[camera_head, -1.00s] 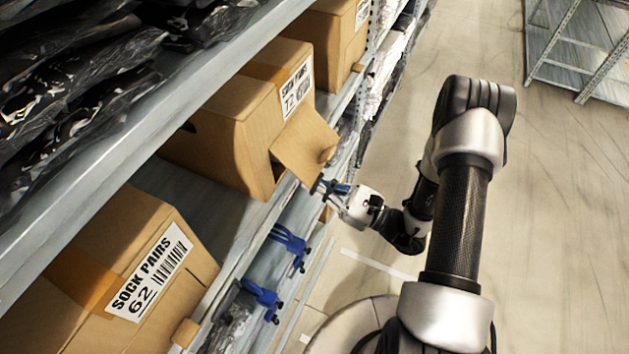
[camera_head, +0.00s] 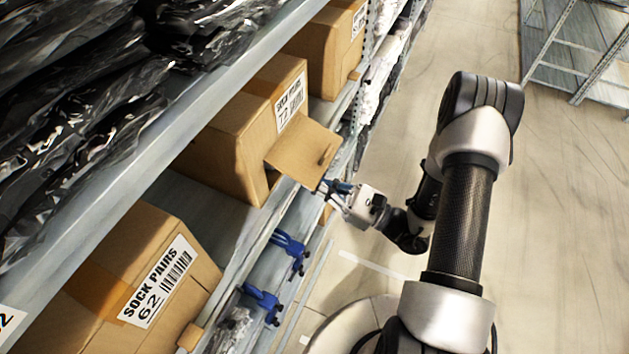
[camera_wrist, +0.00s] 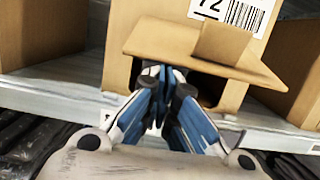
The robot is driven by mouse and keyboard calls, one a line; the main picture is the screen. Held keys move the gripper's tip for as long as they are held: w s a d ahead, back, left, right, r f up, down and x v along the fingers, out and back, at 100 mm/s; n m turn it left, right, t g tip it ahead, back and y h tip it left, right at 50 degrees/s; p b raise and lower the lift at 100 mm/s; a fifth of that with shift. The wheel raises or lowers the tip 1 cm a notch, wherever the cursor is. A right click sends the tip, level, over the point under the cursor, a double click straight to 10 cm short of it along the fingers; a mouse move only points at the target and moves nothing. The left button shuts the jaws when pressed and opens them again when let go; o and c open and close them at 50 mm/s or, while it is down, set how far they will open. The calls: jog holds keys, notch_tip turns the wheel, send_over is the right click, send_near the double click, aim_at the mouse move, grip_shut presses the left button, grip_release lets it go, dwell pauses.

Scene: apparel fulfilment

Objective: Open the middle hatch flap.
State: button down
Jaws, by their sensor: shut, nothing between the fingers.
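The middle carton (camera_head: 225,150), labelled sock pairs 72, stands on the shelf. Its hatch flap (camera_head: 300,152) is tilted up and outward, with a dark opening showing under it in the wrist view. The flap (camera_wrist: 180,48) carries a small block-like tab (camera_wrist: 222,43) on its outer face. My gripper (camera_head: 328,186) is at the flap's lower edge in the head view. In the wrist view my gripper (camera_wrist: 162,78) has its fingers together and empty, their tips under the flap at the opening. I cannot tell whether they touch the flap.
A carton labelled 62 (camera_head: 190,228) stands nearer, and another carton (camera_head: 325,45) stands farther along the same shelf (camera_head: 160,205). Black bagged garments (camera_head: 70,120) lie on the shelf above. Blue clamp-like pieces (camera_head: 262,303) sit below the shelf edge. The aisle floor at right is clear.

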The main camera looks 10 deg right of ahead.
jog(key=shift+s+d+r+p, duration=0.1)
jog(key=shift+d+r+p, duration=0.05)
jog(key=shift+r+p, duration=0.55)
jog(key=shift+s+d+r+p, duration=0.15)
jog(key=shift+r+p, duration=0.3)
jog(key=shift+r, duration=0.5)
jog(key=shift+s+d+r+p, duration=0.1)
jog(key=shift+d+r+p, duration=0.05)
jog(key=shift+r+p, duration=0.55)
jog(key=b, duration=0.3)
send_near(321, 171)
jog(key=shift+s+r, duration=0.75)
jog(key=s+a+r+n+g+h, duration=0.35)
jog(key=s+a+n+g, duration=0.2)
jog(key=n+g, duration=0.25)
jog(key=s+a+r+n+g+h, duration=0.3)
jog(key=s+a+r+n+g, duration=0.1)
jog(key=s+n+g, duration=0.3)
jog(key=d+r+n+t+h+b, duration=0.1)
jog(key=d+r+n+t+h, duration=0.4)
jog(key=n+h, duration=0.5)
notch_tip(321, 171, up, 3)
jog(key=t, duration=0.2)
jog(key=shift+t, duration=0.3)
